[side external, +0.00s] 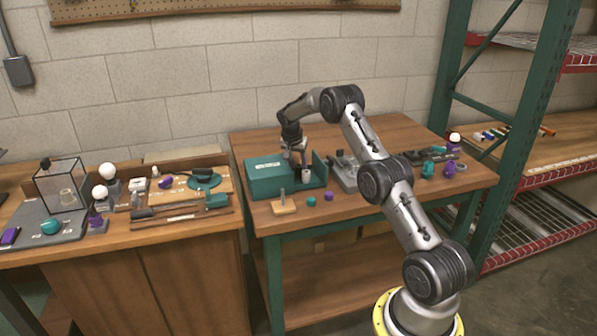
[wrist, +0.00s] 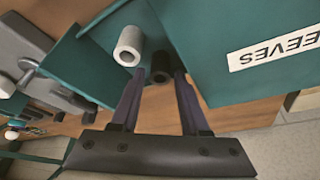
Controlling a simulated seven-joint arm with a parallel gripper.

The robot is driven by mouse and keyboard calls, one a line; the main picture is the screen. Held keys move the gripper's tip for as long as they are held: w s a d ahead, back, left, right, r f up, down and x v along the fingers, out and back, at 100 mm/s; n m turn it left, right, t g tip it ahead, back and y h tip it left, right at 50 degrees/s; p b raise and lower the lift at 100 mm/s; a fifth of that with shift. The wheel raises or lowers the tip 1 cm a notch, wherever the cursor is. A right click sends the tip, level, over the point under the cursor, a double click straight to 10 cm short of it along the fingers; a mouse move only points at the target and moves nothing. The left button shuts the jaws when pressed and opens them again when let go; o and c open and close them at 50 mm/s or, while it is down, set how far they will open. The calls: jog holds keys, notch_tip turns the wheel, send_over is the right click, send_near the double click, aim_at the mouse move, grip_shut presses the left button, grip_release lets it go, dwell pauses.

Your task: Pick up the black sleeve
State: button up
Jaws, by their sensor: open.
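In the wrist view the black sleeve (wrist: 162,62) is a short dark tube with a hole in its end. It stands in the green bin (wrist: 190,25). My gripper (wrist: 160,74) is open, with one finger on each side of the sleeve's near end; I cannot tell whether either finger touches it. A light grey sleeve (wrist: 128,46) stands beside it, close to the left fingertip. In the side external view my gripper (side external: 300,166) is lowered at the green bin (side external: 268,181), and the black sleeve cannot be made out there.
A green panel (side external: 320,168) stands right of my gripper, with a grey fixture (side external: 345,172) beyond. A wooden block with a peg (side external: 284,207) and small teal and purple parts lie in front.

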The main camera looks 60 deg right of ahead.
jog(key=shift+d+f, duration=0.15)
jog(key=shift+f, duration=0.2)
jog(key=shift+c, duration=0.2)
grip_shut()
jog(key=shift+r, duration=0.15)
